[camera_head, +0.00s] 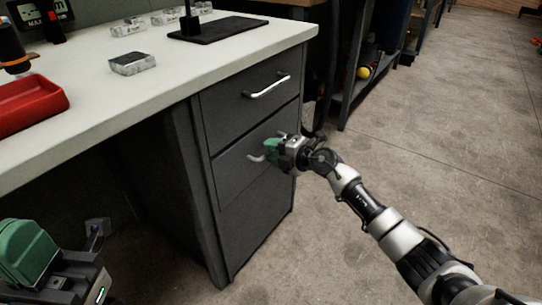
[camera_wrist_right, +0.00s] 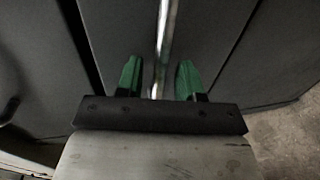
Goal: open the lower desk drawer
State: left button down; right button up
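The dark grey desk cabinet has an upper drawer (camera_head: 235,92) with a silver handle (camera_head: 268,87) and a lower drawer (camera_head: 232,170) below it. Both fronts look flush with the cabinet. My right gripper (camera_head: 272,152) is at the lower drawer's handle (camera_head: 256,158) and hides most of it. In the right wrist view the handle bar (camera_wrist_right: 166,35) runs between the green fingertips of my right gripper (camera_wrist_right: 159,75), which are apart with gaps on both sides of the bar. My left gripper (camera_head: 30,252) is at the lower left, away from the drawers; its fingertip gap is not clear.
The white desktop (camera_head: 185,65) holds a red tray (camera_head: 28,103), clear blocks (camera_head: 132,64) and a black stand base (camera_head: 218,29). A plain dark panel (camera_head: 255,223) is below the lower drawer. The concrete floor (camera_head: 430,130) in front and right is open. A shelf unit (camera_head: 362,80) stands behind.

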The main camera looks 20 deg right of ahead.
jog(key=shift+w+a, duration=0.25)
jog(key=shift+w, duration=0.1)
grip_shut()
jog(key=shift+s+d, duration=0.1)
jog(key=shift+s, duration=0.05)
